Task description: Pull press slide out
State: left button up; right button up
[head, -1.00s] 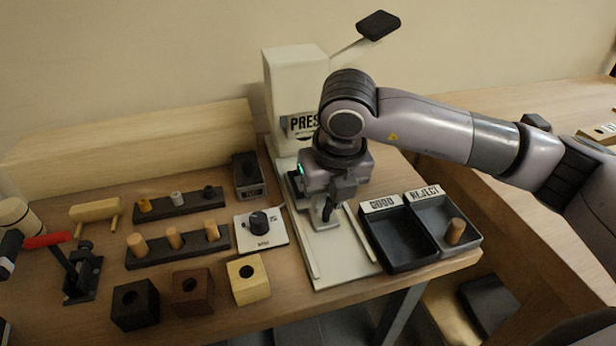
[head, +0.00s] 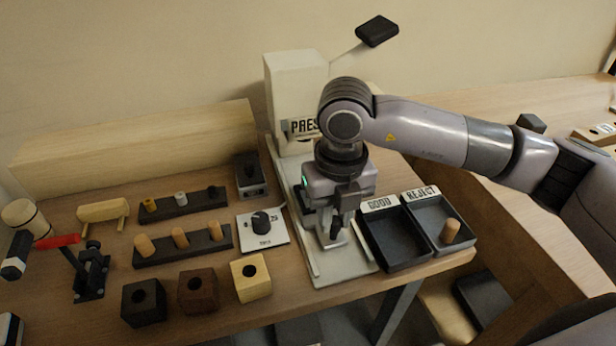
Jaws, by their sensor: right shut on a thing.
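The white press (head: 296,85) stands at the back of the bench, its lever with a black grip (head: 377,31) raised to the upper right. Its pale base rail (head: 318,270) runs from under the press toward the front edge. The press slide (head: 326,240) is a small light block on this rail, partly hidden by my gripper. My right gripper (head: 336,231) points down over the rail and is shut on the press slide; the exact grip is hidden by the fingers. My left gripper is not in view.
Black GOOD (head: 367,247) and REJECT (head: 464,252) trays stand close right of the rail; a wooden peg (head: 450,230) is in the REJECT tray. A dial plate (head: 273,240) and a pale holed block (head: 250,291) stand close left. The rail's front end is clear.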

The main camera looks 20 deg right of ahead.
jog(key=shift+s, duration=0.15)
jog(key=shift+s, duration=1.65)
jog(key=shift+s, duration=0.7)
jog(key=o, duration=0.8)
jog(key=shift+c, duration=0.2)
jog(key=shift+d, duration=0.1)
